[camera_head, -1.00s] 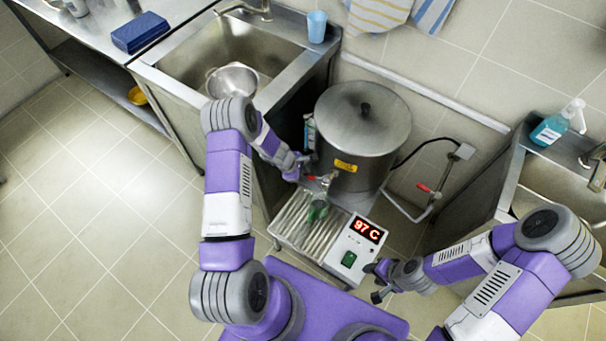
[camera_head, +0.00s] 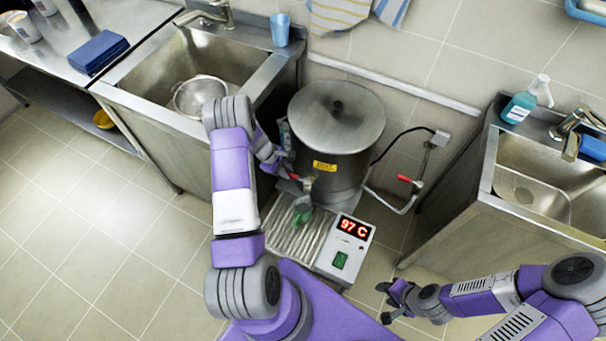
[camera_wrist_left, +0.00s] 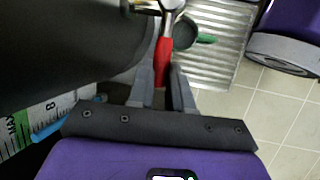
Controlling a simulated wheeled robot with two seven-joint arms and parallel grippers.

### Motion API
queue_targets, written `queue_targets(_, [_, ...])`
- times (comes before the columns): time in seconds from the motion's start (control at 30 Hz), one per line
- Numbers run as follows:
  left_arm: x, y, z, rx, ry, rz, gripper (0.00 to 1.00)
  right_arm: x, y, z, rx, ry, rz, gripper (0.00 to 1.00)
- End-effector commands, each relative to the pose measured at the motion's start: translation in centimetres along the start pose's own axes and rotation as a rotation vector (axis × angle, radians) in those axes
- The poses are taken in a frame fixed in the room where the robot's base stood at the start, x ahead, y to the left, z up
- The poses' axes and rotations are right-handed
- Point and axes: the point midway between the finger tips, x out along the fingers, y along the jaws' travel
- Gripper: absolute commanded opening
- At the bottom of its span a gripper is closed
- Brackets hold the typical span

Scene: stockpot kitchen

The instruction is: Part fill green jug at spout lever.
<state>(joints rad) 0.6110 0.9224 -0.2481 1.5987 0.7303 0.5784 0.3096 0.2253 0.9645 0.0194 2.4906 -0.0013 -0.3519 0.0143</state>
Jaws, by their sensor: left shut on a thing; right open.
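The large steel stockpot (camera_head: 335,130) stands lidded behind a ribbed drip tray (camera_head: 285,232). Its spout (camera_head: 308,184) points toward me, with a red lever (camera_head: 293,177) at its side. The green jug (camera_head: 302,213) stands on the tray below the spout; it also shows in the left wrist view (camera_wrist_left: 206,39), partly behind the lever. Its inside and any stream are too small to tell. My left gripper (camera_head: 284,172) is shut on the red lever, which sits between its fingers in the left wrist view (camera_wrist_left: 163,80). My right gripper (camera_head: 386,301) is open and empty, right of the control box.
The control box (camera_head: 345,246) reads 97 C and has a green switch. A bent pipe with a red handle (camera_head: 404,179) stands right of the pot. Sinks flank the pot; the left one holds a colander (camera_head: 200,95). A scale marked MAX (camera_wrist_left: 20,125) is beside my left gripper.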

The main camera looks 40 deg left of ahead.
Motion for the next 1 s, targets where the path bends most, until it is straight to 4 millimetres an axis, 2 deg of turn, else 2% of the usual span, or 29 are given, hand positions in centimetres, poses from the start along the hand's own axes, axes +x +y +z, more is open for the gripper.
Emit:
queue_targets(0.13, [-0.4,-0.4,-0.7,0.007,-0.006,-0.003,0.0,0.2,0.1,0.0,-0.001,0.0,0.0,0.45])
queue_targets(0.4, [-0.4,-0.3,-0.7,0.011,-0.005,-0.005,0.0,0.2,0.0,0.0,-0.001,0.0,-0.001,0.45])
queue_targets(0.43, [-0.4,-0.3,-0.7,0.012,-0.005,-0.005,0.23,0.2,0.0,0.0,-0.001,0.0,-0.001,0.45])
queue_targets(0.57, [-0.4,-0.2,-0.6,0.012,-0.005,-0.005,0.43,0.2,0.0,0.0,-0.001,0.0,-0.001,0.45])
queue_targets(0.6, [-0.4,-0.3,-0.6,0.012,-0.004,-0.005,0.45,0.2,0.0,0.0,-0.001,0.0,0.0,0.45])
queue_targets(0.87, [-0.5,-0.3,-0.7,0.01,-0.004,-0.005,0.45,0.1,0.0,0.0,-0.001,0.0,0.0,0.45])
queue_targets(1.0, [-1.9,-0.2,-0.7,0.01,-0.002,-0.003,0.45,-0.2,-0.1,0.0,-0.001,0.0,0.0,0.45])
